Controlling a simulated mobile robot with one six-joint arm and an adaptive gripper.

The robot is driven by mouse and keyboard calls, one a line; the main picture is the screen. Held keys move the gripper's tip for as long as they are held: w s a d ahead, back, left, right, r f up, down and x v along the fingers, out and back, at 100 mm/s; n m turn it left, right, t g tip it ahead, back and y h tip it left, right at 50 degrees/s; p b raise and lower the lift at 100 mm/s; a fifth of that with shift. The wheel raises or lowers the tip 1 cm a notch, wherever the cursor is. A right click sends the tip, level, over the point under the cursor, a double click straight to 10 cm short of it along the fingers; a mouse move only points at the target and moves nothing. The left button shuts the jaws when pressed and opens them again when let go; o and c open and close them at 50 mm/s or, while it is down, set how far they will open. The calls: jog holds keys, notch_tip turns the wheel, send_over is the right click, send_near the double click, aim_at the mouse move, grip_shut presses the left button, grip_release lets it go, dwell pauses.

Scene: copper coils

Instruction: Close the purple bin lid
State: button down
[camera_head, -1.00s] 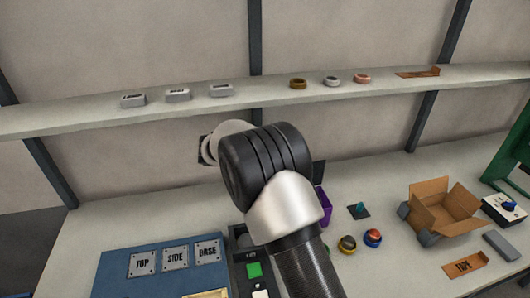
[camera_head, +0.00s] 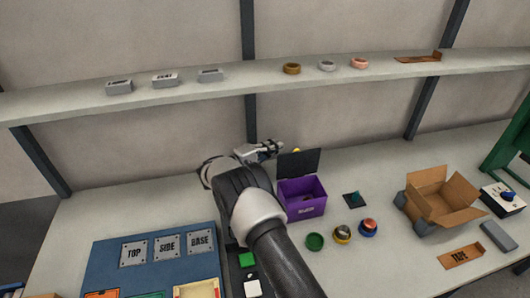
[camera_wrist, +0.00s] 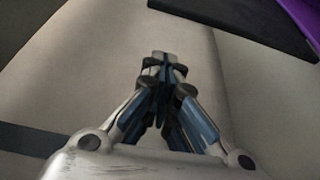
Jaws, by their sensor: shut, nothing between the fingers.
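The purple bin (camera_head: 304,207) stands on the table right of my arm in the head view. Its dark lid (camera_head: 298,163) is raised, standing up at the back edge, and the bin's inside shows. Something dark lies in the bin, too small to make out. My gripper (camera_head: 278,147) is behind and left of the lid, near its upper left corner, with no clear contact. In the wrist view my gripper (camera_wrist: 163,60) is shut and empty. The lid (camera_wrist: 235,20) crosses that view's upper right, with a purple part of the bin (camera_wrist: 303,15) at the corner.
A cardboard box (camera_head: 437,200) stands open to the right. Coils (camera_head: 342,233) and a green ring (camera_head: 315,241) lie in front of the bin. A shelf (camera_head: 250,92) runs behind, above the table. A blue board (camera_head: 155,262) lies at front left.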

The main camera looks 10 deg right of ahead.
aim_at(297, 162)
jog(key=s+d, duration=0.3)
jog(key=shift+d, duration=0.1)
dwell(0.3)
dwell(0.4)
